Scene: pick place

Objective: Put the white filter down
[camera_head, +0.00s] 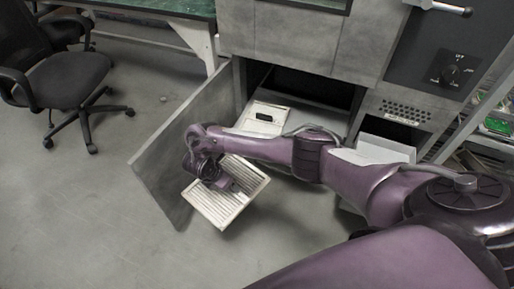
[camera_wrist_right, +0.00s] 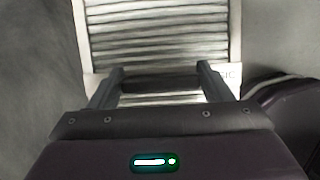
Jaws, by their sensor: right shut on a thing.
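The white filter (camera_head: 229,207) is a flat framed panel with slats, held tilted in the air in front of the open cabinet in the head view. My right gripper (camera_head: 222,184) is shut on it near its upper left part. In the right wrist view the filter's slats and frame (camera_wrist_right: 160,40) fill the upper middle, and the two fingers of the gripper (camera_wrist_right: 160,84) reach to a dark bar on it, probably a handle. My left gripper is not in view.
The grey cabinet has an open door (camera_head: 185,140) left of the filter. Inside, a similar pale panel (camera_head: 262,118) with a dark handle shows behind my arm. A black office chair (camera_head: 65,75) stands at the far left. The floor (camera_head: 100,220) at the lower left is clear.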

